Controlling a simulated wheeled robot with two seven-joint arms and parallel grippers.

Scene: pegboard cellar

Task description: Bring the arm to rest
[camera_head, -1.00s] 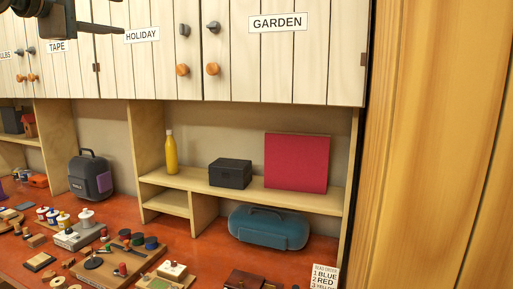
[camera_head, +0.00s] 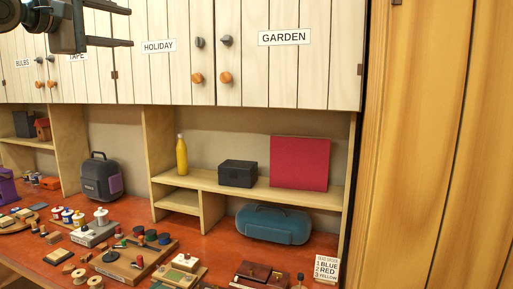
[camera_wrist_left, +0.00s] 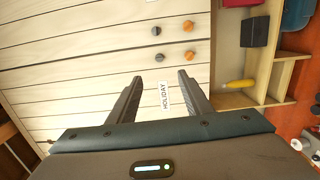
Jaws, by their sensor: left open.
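My left gripper (camera_head: 122,25) is at the top left of the head view, in front of the white plank cabinet doors (camera_head: 170,80). Its two dark fingers are apart with nothing between them. In the left wrist view the open fingers (camera_wrist_left: 160,82) point at the doors, with the HOLIDAY label (camera_wrist_left: 164,96) showing between them. The gripper appears clear of the doors, though the exact gap cannot be told. My right gripper is not in view.
Below the cabinet, a shelf holds a yellow bottle (camera_head: 181,156), a dark box (camera_head: 238,173) and a red box (camera_head: 300,163). A blue case (camera_head: 273,225) and a grey case (camera_head: 100,178) stand on the red-brown bench (camera_head: 215,250). Several small parts crowd its front left.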

